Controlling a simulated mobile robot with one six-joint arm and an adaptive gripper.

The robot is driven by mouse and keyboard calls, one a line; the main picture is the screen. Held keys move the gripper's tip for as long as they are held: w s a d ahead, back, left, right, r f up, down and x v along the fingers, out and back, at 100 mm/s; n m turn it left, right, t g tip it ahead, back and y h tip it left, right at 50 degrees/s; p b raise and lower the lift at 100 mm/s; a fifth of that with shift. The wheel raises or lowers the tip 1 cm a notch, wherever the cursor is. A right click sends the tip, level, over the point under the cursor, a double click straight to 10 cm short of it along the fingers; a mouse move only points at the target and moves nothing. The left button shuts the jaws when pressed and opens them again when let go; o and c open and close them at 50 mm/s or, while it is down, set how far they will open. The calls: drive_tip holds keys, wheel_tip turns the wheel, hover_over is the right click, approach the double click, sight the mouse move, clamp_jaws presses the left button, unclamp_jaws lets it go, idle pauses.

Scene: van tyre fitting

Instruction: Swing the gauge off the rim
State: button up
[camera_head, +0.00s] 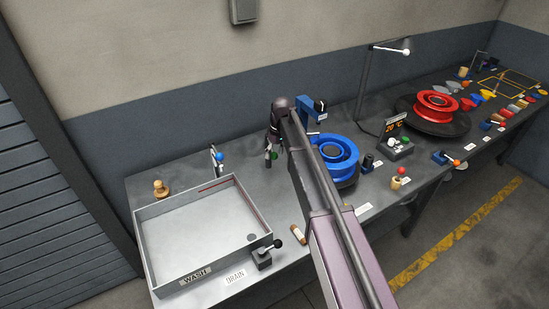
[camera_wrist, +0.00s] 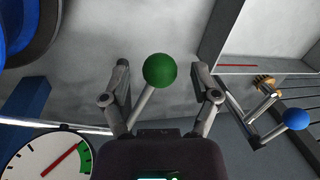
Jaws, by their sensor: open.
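The gauge shows in the wrist view as a white dial (camera_wrist: 38,158) with a red needle and a green band, cut off at the lower left. In the head view its blue stand (camera_head: 307,107) is behind the blue rim (camera_head: 338,158). A green ball knob (camera_wrist: 160,70) on a short grey stem lies between the fingers of my gripper (camera_wrist: 161,85) in the wrist view. The fingers are open, with visible space on both sides of the ball. In the head view, my gripper (camera_head: 270,148) is left of the rim, beside the green ball (camera_head: 272,155).
A wash tray (camera_head: 258,243) fills the bench's left front. A blue-ball lever (camera_head: 220,158) stands behind it. My arm crosses in front of the blue rim. A lamp (camera_head: 370,85), a button box (camera_head: 398,150) and a red rim (camera_head: 437,104) stand to the right.

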drive_tip(key=shift+f, duration=0.2)
clamp_jaws()
idle(0.3)
